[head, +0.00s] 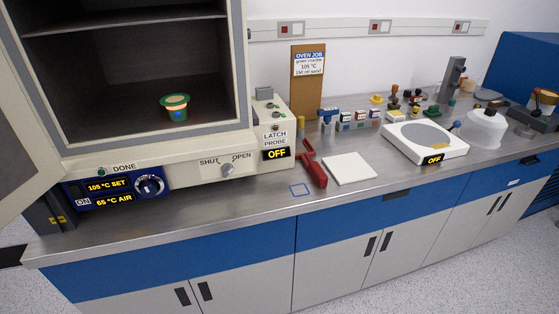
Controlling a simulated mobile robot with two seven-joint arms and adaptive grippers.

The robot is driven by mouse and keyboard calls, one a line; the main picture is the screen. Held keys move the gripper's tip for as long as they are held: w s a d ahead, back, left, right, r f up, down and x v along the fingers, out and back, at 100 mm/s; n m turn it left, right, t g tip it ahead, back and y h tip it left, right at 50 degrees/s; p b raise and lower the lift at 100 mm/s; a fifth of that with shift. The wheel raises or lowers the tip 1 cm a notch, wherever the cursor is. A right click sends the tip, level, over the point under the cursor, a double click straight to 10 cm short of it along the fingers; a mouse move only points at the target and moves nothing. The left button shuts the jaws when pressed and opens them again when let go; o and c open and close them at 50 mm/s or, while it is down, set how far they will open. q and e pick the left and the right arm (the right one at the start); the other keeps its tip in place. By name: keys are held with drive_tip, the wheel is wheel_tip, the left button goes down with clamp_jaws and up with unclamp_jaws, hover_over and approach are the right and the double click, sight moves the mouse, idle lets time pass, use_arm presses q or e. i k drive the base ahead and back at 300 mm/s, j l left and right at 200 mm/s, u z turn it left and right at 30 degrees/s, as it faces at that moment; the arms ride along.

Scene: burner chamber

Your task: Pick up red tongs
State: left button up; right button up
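The red tongs (313,167) lie on the grey metal bench top, just right of the oven's control box and left of a white square plate. They run from back to front, with the wider red part toward the bench's front edge. Nothing covers them. Neither of my grippers shows in the head view.
The oven (150,160) stands at left with its door (30,110) swung open; a green crucible (176,106) sits inside. A white square plate (349,168) and a blue outlined square (299,190) flank the tongs. A hotplate (425,143) stands farther right. The front bench strip is clear.

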sight(319, 176)
drive_tip(key=i+l+u, duration=0.15)
drive_tip(key=u, duration=0.15)
drive_tip(key=i+l+u, duration=0.1)
drive_tip(key=l+u, duration=0.2)
drive_tip(key=i+l+u, duration=0.1)
drive_tip(key=l+u, duration=0.2)
drive_tip(key=l, duration=0.15)
